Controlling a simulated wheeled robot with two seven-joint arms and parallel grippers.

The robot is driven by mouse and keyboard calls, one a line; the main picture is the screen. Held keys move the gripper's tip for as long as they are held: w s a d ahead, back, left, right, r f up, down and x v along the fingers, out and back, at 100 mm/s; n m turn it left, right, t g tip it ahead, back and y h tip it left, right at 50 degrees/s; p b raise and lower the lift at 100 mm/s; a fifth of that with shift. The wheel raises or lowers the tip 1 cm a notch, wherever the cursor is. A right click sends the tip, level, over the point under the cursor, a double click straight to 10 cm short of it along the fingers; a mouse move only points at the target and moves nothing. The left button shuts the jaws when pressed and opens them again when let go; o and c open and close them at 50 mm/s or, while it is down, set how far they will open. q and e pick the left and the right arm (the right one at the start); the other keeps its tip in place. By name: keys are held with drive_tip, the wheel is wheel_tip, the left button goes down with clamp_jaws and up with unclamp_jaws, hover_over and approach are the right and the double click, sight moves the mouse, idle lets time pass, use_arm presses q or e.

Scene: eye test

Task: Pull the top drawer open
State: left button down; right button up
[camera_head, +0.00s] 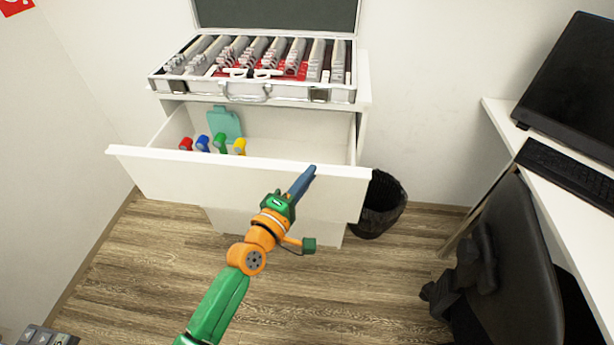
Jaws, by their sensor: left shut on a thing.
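The top drawer (190,175) of the white cabinet (364,85) stands pulled out, with its inside showing. My left gripper (309,171) is at the upper edge of the drawer front, right of its middle, and is shut on it. The gripper's blue fingers lie close together, and the exact contact at the edge is hard to see. No handle shows on the drawer front. Inside the drawer are red (186,143), blue (203,143), green (220,143) and yellow (240,146) items and a teal piece (226,122). My right gripper is not in view.
An open case (204,88) of lenses stands on the cabinet. A black bin (382,208) is just right of the drawer. A black chair (515,260) and a white desk (500,112) with a monitor (570,85) are at the right.

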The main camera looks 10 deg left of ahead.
use_arm(q)
drive_tip(key=shift+s, duration=0.35)
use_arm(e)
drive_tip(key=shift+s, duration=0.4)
use_arm(q)
drive_tip(key=c, duration=0.9)
unclamp_jaws()
drive_tip(key=shift+d, duration=0.1)
drive_tip(key=shift+c, duration=0.2)
drive_tip(key=v, duration=0.7)
